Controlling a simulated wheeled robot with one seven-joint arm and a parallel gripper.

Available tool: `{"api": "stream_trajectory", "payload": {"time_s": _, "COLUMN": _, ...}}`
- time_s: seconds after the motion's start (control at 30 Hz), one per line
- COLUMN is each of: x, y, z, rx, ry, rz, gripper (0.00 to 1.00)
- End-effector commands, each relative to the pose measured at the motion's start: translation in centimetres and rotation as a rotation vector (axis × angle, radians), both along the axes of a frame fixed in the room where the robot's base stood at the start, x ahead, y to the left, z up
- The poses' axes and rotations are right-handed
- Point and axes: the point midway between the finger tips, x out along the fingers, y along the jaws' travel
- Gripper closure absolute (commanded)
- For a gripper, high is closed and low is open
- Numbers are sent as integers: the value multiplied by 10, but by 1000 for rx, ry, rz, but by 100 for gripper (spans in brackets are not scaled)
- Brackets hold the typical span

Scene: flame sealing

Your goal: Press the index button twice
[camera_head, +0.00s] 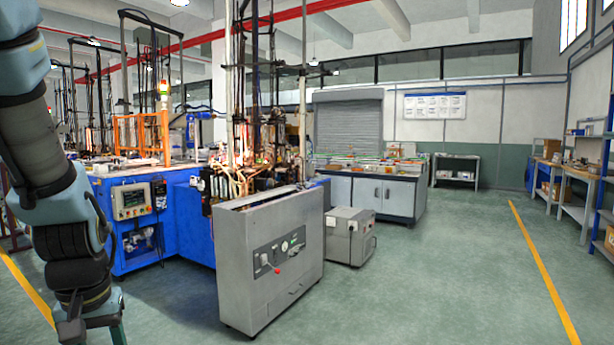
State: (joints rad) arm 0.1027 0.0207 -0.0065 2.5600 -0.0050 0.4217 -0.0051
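My gripper (94,332) hangs at the bottom left, pointing down, partly cut off by the lower frame edge. Its fingertips are out of frame, so I cannot tell whether it is open or shut. It appears in front of the blue machine (190,228), touching nothing that I can see. The machine carries a beige control panel (132,201) with a screen and small buttons. A grey cabinet (250,300) stands right of my gripper, with a dark panel (280,253) bearing gauges, knobs and a red button (278,270). No label is readable, so I cannot tell which is the index button.
A small grey box unit (345,238) stands behind the grey cabinet. A workbench (370,195) is farther back, and shelves (580,200) line the right wall. The green floor (450,285) is clear at centre and right, with a yellow line (540,265).

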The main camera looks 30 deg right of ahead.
Motion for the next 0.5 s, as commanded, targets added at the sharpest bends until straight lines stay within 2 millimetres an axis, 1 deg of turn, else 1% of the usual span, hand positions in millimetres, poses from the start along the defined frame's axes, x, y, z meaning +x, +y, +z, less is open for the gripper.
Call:
{"api": "stream_trajectory", "payload": {"time_s": 0.07, "x": 0, "y": 0, "z": 0, "rx": 0, "ry": 0, "rz": 0, "gripper": 50}}
{"api": "stream_trajectory", "payload": {"time_s": 0.1, "x": 0, "y": 0, "z": 0, "rx": 0, "ry": 0, "rz": 0, "gripper": 52}}
{"api": "stream_trajectory", "payload": {"time_s": 0.5, "x": 0, "y": 0, "z": 0, "rx": 0, "ry": 0, "rz": 0, "gripper": 97}}
